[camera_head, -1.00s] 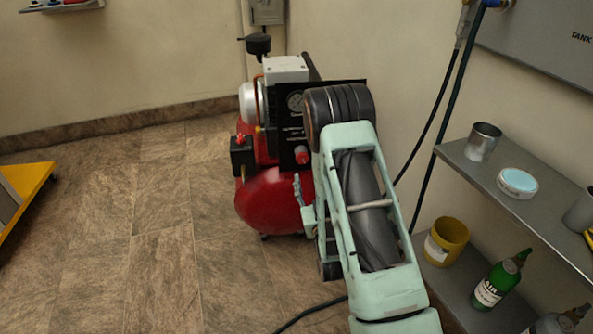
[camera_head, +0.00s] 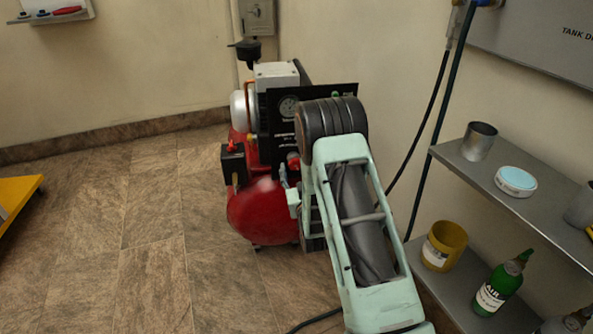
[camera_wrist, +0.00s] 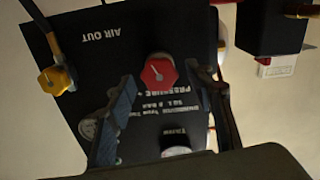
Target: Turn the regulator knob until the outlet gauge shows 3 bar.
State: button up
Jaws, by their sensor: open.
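The red regulator knob (camera_wrist: 159,72) with a white pointer mark sits on the black panel (camera_wrist: 120,45), which appears upside down in the wrist view. The knob also shows in the head view (camera_head: 293,160). My gripper (camera_wrist: 170,86) is open, with one finger on each side of the knob's lower edge in the wrist view. I cannot tell whether either finger touches it. A round gauge (camera_head: 288,107) shows on the panel in the head view, too small to read. Part of a dial (camera_wrist: 176,152) shows at the bottom of the wrist view; its reading is hidden.
The red compressor tank (camera_head: 262,212) is below the panel. Grey shelves (camera_head: 475,172) at the right hold a metal cup, a tin, a yellow pot and bottles.

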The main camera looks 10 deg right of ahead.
jog(key=c, duration=1.2)
jog(key=shift+o, duration=0.2)
jog(key=shift+n, duration=0.3)
jog(key=n, duration=0.3)
jog(key=shift+a+n, duration=0.15)
jog(key=shift+n, duration=0.15)
jog(key=n, duration=0.3)
jog(key=shift+f+n, duration=0.1)
jog(key=shift+n, duration=0.2)
jog(key=n, duration=0.4)
jog(key=shift+f+n, duration=0.1)
jog(key=shift+n, duration=1.6)
